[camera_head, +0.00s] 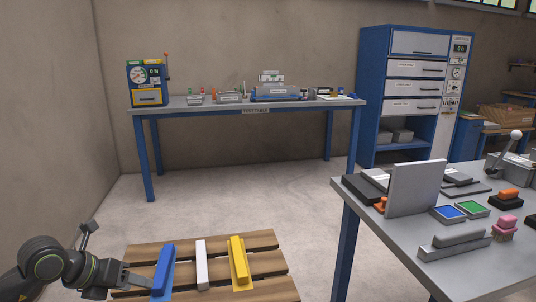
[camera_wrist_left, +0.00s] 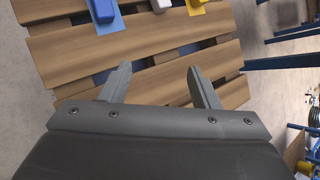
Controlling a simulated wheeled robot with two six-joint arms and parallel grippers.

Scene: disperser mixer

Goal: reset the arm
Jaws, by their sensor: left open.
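My left arm comes in at the lower left of the head view. Its gripper (camera_head: 138,281) shows at the left edge of the wooden pallet (camera_head: 262,283), close to the blue block in the picture. In the left wrist view the gripper (camera_wrist_left: 160,74) has its two fingers spread, with only bare pallet slats (camera_wrist_left: 150,48) showing between and beyond them. The blue block (camera_wrist_left: 102,10) lies beyond the fingertips at the top edge, apart from them. My right gripper is in neither view.
The blue block (camera_head: 162,270), a white block (camera_head: 202,265) and a yellow block (camera_head: 240,262) lie on the pallet. A grey table (camera_head: 440,277) with several items stands right. A long test table (camera_head: 225,106) and a blue cabinet (camera_head: 374,80) stand behind. The floor between is clear.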

